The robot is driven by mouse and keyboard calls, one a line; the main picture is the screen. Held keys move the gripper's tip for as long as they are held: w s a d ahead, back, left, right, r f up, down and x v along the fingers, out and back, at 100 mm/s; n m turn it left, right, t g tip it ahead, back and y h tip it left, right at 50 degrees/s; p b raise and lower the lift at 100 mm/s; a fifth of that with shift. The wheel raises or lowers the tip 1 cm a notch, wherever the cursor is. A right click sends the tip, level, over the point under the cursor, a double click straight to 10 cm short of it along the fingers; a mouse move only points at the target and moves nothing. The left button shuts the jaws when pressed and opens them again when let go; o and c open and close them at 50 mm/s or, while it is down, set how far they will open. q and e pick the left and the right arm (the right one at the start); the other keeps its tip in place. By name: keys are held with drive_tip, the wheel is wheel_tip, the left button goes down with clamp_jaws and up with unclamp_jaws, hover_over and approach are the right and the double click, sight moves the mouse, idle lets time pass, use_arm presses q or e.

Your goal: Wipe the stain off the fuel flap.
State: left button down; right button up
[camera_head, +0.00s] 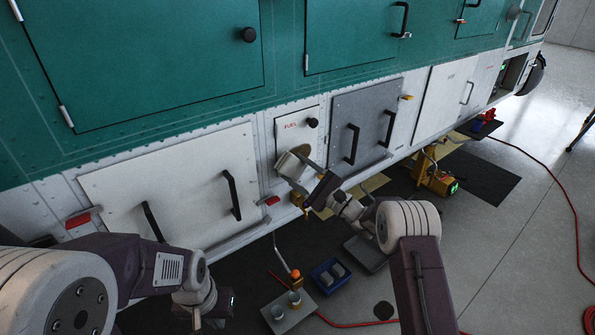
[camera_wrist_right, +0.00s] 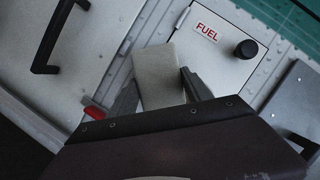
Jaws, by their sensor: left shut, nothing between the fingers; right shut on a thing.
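The fuel flap (camera_head: 297,130) is a small white door with red FUEL lettering and a black knob. It also shows in the right wrist view (camera_wrist_right: 225,60). My right gripper (camera_head: 302,168) is shut on a pale block-shaped wiping pad (camera_wrist_right: 158,76). The pad is at the flap's lower left part in both views; I cannot tell whether it touches the surface. My left gripper (camera_head: 218,304) is low at the front, away from the flap, shut and empty.
A grey panel with black handles (camera_head: 364,127) is right of the flap, and a wide white panel (camera_head: 180,185) left of it. Below are a blue bin (camera_head: 330,275), a grey tray with cups (camera_head: 289,312) and a yellow machine (camera_head: 433,178). A red hose crosses the open floor.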

sight(308, 166)
drive_tip(key=shift+w+a+b, duration=0.6)
drive_tip(key=shift+w+b, duration=0.1)
drive_tip(key=shift+w, duration=0.1)
drive_tip(key=shift+w+d+f+b, duration=0.1)
drive_tip(key=shift+w+d+b, duration=0.35)
drive_tip(key=shift+d, duration=0.2)
drive_tip(key=shift+w+d+f+b, duration=0.1)
drive_tip(key=shift+w+d+b, duration=0.25)
drive_tip(key=shift+d+b, duration=0.25)
drive_tip(key=shift+w+d+r, duration=0.2)
drive_tip(key=shift+d, duration=0.1)
drive_tip(key=shift+w+d+f, duration=0.1)
drive_tip(key=shift+d, duration=0.05)
drive_tip(key=shift+w+d+b, duration=0.9)
drive_tip(key=shift+d+b, duration=0.05)
drive_tip(key=shift+d, duration=0.1)
drive_tip(key=shift+w+d, duration=0.15)
drive_tip(key=shift+d, duration=0.05)
